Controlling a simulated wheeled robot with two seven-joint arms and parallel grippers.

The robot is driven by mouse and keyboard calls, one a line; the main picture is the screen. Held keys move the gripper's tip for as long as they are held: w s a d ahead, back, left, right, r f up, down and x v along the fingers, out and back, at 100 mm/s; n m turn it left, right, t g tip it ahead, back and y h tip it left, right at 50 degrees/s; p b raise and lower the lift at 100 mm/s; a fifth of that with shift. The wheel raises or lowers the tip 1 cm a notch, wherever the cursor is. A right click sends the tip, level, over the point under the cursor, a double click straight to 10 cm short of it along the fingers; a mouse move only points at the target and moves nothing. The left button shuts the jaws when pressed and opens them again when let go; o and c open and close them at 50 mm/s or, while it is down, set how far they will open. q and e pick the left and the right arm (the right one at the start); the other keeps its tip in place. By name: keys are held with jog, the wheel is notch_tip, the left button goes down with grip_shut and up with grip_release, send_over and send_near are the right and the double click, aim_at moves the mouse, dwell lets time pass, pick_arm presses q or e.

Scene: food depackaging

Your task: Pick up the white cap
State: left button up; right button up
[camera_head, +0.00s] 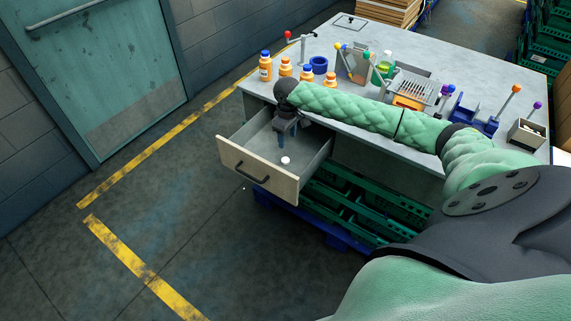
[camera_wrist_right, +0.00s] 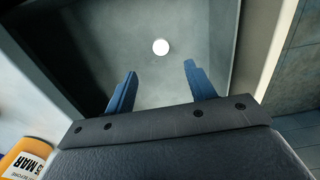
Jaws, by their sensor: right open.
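The white cap (camera_head: 286,160) lies on the floor of the open drawer (camera_head: 258,178), near its front panel. In the right wrist view the cap (camera_wrist_right: 161,47) shows as a small white disc beyond the fingertips, roughly centred between them. My right gripper (camera_head: 287,142) reaches down into the drawer, behind the cap. Its two blue fingers are apart and empty in the right wrist view (camera_wrist_right: 160,80). The cap is apart from the fingers. My left gripper is not in view.
The drawer walls surround the gripper. The table (camera_head: 345,125) holds orange bottles (camera_head: 265,67), a blue ring (camera_head: 319,65), a green bottle (camera_head: 384,65) and a blue holder (camera_head: 474,118). Green crates (camera_head: 370,215) stand below. The floor left of the drawer is clear.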

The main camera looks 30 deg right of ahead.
aim_at(286, 160)
notch_tip(286, 160, down, 4)
jog(key=b, duration=0.3)
jog(key=shift+r, duration=0.1)
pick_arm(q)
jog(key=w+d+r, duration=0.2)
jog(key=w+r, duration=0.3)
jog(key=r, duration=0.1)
pick_arm(e)
jog(key=shift+f, duration=0.3)
notch_tip(286, 160, down, 2)
jog(key=shift+a+p, duration=0.1)
jog(key=shift+p, duration=0.35)
jog(key=f, duration=0.1)
jog(key=f+p, duration=0.1)
jog(key=f, duration=0.1)
jog(key=f+p, duration=0.1)
jog(key=shift+w+f, duration=0.15)
jog(key=shift+w, duration=0.2)
jog(key=shift+f, duration=0.5)
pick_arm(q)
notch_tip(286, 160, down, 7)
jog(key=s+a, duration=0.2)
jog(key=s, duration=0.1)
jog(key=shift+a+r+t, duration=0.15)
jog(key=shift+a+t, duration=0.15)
pick_arm(e)
jog(key=shift+c, duration=0.2)
jog(key=c, duration=1)
